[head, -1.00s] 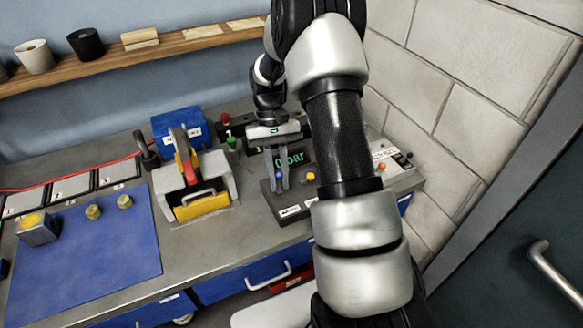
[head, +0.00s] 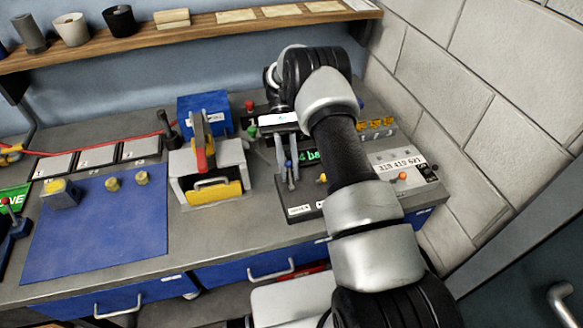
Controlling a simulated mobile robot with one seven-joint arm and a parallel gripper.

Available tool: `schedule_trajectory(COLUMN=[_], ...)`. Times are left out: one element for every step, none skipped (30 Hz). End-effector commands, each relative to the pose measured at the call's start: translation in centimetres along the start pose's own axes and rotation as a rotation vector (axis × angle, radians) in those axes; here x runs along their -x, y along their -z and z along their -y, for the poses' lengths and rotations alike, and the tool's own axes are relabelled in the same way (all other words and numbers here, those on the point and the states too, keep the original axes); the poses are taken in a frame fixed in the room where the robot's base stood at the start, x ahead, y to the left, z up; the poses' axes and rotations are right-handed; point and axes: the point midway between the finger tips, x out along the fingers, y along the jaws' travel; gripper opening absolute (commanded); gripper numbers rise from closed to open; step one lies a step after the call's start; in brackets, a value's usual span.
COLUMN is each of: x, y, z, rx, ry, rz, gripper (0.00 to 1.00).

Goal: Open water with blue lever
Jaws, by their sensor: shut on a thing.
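The fingers hide most of the lever's stem. A green display (head: 309,155) on the panel behind is partly covered by my arm.
A grey machine with a yellow front (head: 214,192) and red-tipped handle stands left of the panel. A blue box (head: 204,112) is behind it. A blue mat (head: 95,232) lies further left. A brick wall (head: 470,140) bounds the right side.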

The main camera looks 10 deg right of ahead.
Motion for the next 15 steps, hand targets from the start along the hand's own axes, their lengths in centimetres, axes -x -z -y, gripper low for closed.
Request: schedule_trajectory(x=[0.15,0.16,0.19,0.21,0.25,0.24,0.25,0.28,0.3,0.31,0.31,0.31,0.31,0.3,0.3], y=[0.18,0.19,0.26,0.25,0.29,0.31,0.31,0.33,0.34,0.34,0.34,0.33,0.33,0.33,0.33], z=[0.02,0.03,0.04,0.04,0.05,0.06,0.06,0.06,0.07,0.07,0.08,0.08,0.08,0.08,0.08], rx=[-0.003,-0.003,-0.004,-0.005,-0.005,-0.006,-0.006,-0.006,-0.007,-0.007,-0.007,-0.007,-0.007,-0.007,-0.007], ry=[-0.002,-0.004,-0.006,-0.007,-0.008,-0.009,-0.01,-0.01,-0.011,-0.011,-0.011,-0.011,-0.012,-0.012,-0.011], rz=[0.012,0.022,0.033,0.04,0.045,0.052,0.057,0.06,0.062,0.064,0.065,0.067,0.068,0.068,0.068], gripper=[0.0,0.0,0.0,0.0,0.0,0.0,0.0,0.0,0.0,0.0,0.0,0.0,0.0,0.0,0.0])
